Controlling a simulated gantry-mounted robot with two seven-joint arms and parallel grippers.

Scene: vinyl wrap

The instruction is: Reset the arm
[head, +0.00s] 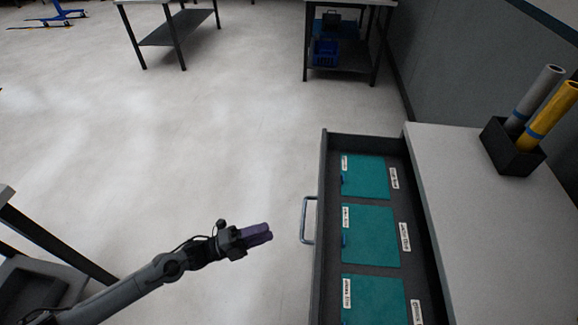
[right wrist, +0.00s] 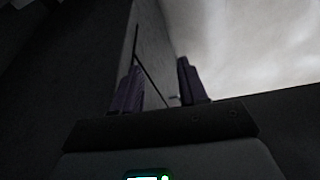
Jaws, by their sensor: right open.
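My left arm reaches in from the lower left in the head view, and its gripper (head: 262,234) hangs over the floor, left of the open drawer (head: 323,190) and apart from its metal handle (head: 306,220). Its purple fingers appear close together from this angle, so I cannot tell whether they are open or shut. No object shows in them. My right gripper (right wrist: 158,84) is only in the right wrist view. Its two purple fingers stand apart and nothing shows between them. A grey upright surface with a dark edge lies beyond them, and the view is dim.
The drawer holds several teal pads (head: 368,236) with white labels. A light countertop (head: 475,200) lies to its right, with a black holder (head: 512,160) carrying a grey roll (head: 535,95) and a yellow roll (head: 552,115). Open floor lies left; tables stand farther back.

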